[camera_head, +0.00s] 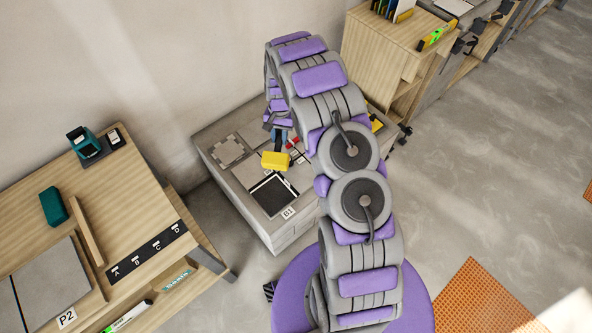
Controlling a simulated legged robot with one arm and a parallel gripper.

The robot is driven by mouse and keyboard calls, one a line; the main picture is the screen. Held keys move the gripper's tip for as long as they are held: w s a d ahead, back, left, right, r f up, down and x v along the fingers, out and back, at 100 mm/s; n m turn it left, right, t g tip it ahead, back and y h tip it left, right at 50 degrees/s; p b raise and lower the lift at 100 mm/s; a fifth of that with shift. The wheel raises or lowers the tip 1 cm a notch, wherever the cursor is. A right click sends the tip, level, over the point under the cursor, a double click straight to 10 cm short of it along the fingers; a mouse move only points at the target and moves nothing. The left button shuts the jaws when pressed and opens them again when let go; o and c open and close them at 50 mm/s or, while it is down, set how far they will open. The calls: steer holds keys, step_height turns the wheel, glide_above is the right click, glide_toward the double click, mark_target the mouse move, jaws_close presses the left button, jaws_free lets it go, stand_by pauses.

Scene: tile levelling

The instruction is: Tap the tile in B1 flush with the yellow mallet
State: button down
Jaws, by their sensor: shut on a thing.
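My gripper is shut on the mallet and mostly hidden by my purple and grey arm. A dark square area (273,196) lies just below the mallet head in the picture, beside the label B1 (288,212). Whether the tile there stands proud or flush is too small to tell. I cannot tell whether the mallet head touches anything.
The platform (262,229) also bears a speckled tile (227,151) and small red and white items. A wooden table (130,215) at the left holds a teal block (54,206), a tool, and a strip lettered A to D. A wooden shelf (385,45) stands behind.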

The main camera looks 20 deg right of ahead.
steer(key=s+d+f+m, duration=0.1)
steer(key=f+m, duration=0.1)
steer(key=f, duration=0.7)
steer(key=s+d+f+m+b, duration=0.1)
steer(key=d+f+m, duration=0.1)
steer(key=f, duration=0.7)
steer(key=s+d+f+m+t, duration=0.1)
steer(key=f+m, duration=0.3)
steer(key=f, duration=0.6)
steer(key=shift+s+d+y+b, duration=0.3)
steer(key=shift+s+d+y, duration=0.1)
steer(key=shift+s, duration=0.2)
steer(key=shift+d+f, duration=0.15)
steer(key=shift+f, duration=0.6)
steer(key=r+p, duration=0.1)
steer(key=r, duration=0.3)
steer(key=shift+a+r+p, duration=0.2)
steer(key=shift+r+p, duration=0.15)
steer(key=shift+d+f, duration=0.1)
steer(key=shift+f, duration=0.05)
